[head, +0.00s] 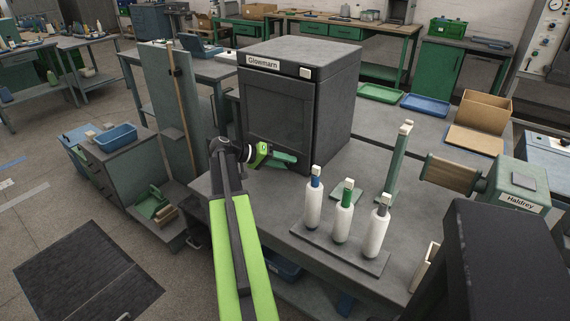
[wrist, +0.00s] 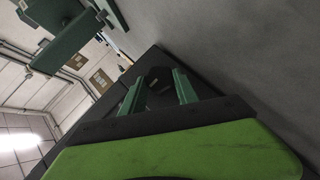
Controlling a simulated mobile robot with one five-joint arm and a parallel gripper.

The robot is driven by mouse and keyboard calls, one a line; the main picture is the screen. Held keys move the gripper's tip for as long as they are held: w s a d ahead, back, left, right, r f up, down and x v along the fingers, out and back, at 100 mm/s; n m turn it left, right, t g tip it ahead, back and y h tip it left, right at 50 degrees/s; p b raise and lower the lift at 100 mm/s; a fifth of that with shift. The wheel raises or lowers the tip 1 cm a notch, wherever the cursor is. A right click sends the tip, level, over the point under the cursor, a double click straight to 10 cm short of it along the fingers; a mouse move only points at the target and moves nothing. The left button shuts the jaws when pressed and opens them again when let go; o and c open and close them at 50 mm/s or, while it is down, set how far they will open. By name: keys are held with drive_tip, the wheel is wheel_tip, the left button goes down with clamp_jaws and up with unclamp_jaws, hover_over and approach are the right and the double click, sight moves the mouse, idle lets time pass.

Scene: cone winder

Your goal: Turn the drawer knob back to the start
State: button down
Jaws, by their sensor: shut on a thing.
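The dark box-shaped machine labelled Gloemarn (head: 325,98) stands on the grey bench. My gripper (head: 286,159) is at the lower right of its front face, with my green arm reaching up from below. In the wrist view, my two green fingers (wrist: 159,90) stand apart on either side of a dark, roundish part, which I take for the drawer knob (wrist: 159,84). The gripper is shut on it. In the head view the knob is hidden by the gripper, so its turn angle cannot be told.
Several white bobbins (head: 343,222) with coloured tops stand on a dark plate right of my arm. A green upright post (head: 396,160) stands behind them. The Haldrey unit (head: 515,192) with its wooden roller is at the right. A blue tray (head: 425,104) lies farther back.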

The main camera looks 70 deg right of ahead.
drive_tip(key=c, duration=0.9)
unclamp_jaws()
drive_tip(key=shift+p+v, duration=3.65)
drive_tip(key=shift+v, duration=5)
